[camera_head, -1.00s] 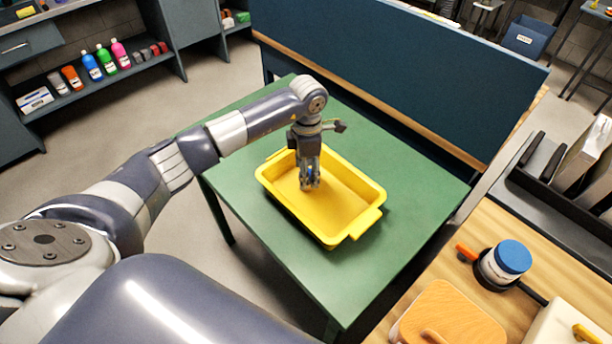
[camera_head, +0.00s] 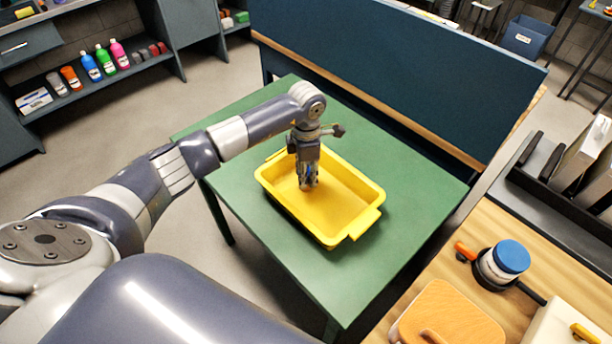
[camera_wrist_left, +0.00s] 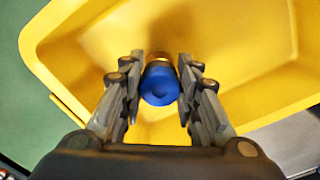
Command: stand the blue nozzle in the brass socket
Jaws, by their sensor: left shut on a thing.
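The yellow tray (camera_head: 345,233) sits on the green table, and my left gripper (camera_head: 308,187) points down inside it. In the left wrist view, the blue nozzle (camera_wrist_left: 160,85) is between the two fingers of the left gripper (camera_wrist_left: 161,62), which is shut on it. A brass-coloured ring (camera_wrist_left: 160,57) shows just beyond the blue part. I cannot tell whether it is the brass socket or part of the nozzle. The fingers hide most of the nozzle in the head view. My right gripper is not in view.
The green table (camera_head: 400,240) is bare around the tray (camera_wrist_left: 235,50). A dark blue panel (camera_head: 400,75) stands behind it. At the lower right, a wooden worktop (camera_head: 450,265) holds a blue-topped round container (camera_head: 512,257) and an orange-brown board (camera_head: 450,318).

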